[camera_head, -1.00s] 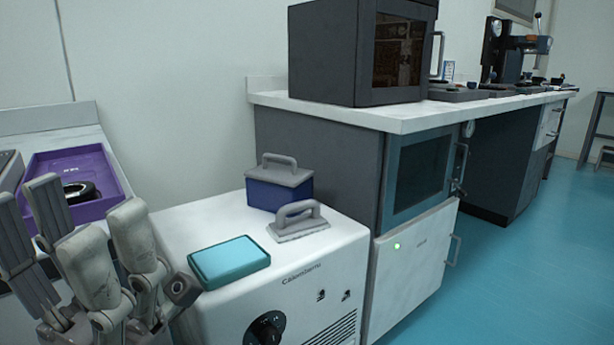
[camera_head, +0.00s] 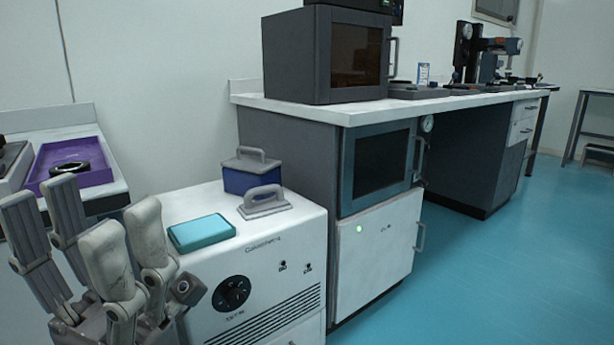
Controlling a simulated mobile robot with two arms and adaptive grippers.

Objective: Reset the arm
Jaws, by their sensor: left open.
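My left gripper (camera_head: 88,235) is at the lower left of the head view, with its grey fingers pointing up and spread apart. It is open, and nothing shows between its fingers. It stands in front of the white cabinet's left side and the left counter, apart from the objects on them as far as I can see. My right gripper is not in view.
A white cabinet (camera_head: 285,225) bears a teal box (camera_head: 200,232), a blue handled box (camera_head: 252,175) and a grey handled block (camera_head: 264,203). A purple tray (camera_head: 98,172) holds a black ring (camera_head: 70,168). A dark oven (camera_head: 292,60) stands on the long counter. Blue floor (camera_head: 475,250) is clear at right.

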